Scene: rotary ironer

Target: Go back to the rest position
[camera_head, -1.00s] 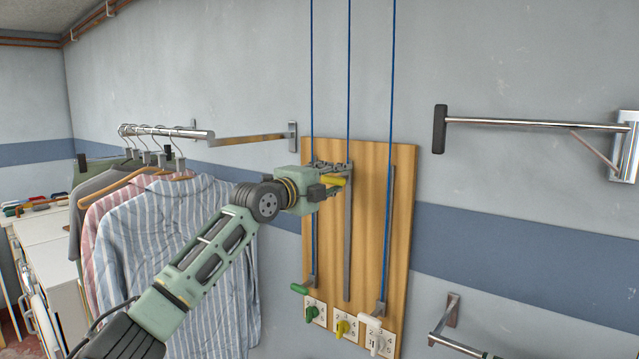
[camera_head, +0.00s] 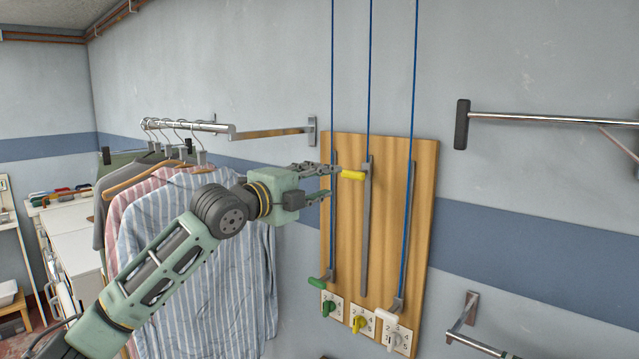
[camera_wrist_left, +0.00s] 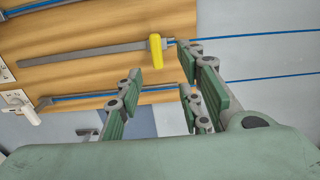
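My left gripper (camera_head: 328,183) is open and empty, just left of the yellow handle (camera_head: 353,175). The yellow handle sits high on the middle metal slide bar of the wooden board (camera_head: 391,230). In the left wrist view the yellow handle (camera_wrist_left: 155,51) stands beyond the open fingers (camera_wrist_left: 158,98), apart from them. A green handle (camera_head: 317,283) sits low on the left bar, and a white handle (camera_head: 386,315) sits low on the right bar. My right gripper is not in view.
Striped shirts (camera_head: 190,255) hang on a wall rail (camera_head: 185,126) behind my left arm. A metal wall bar (camera_head: 545,119) juts out at upper right, and another bracket (camera_head: 465,315) at lower right. Numbered dials (camera_head: 361,322) line the board's bottom. Blue cords (camera_head: 370,75) run upward.

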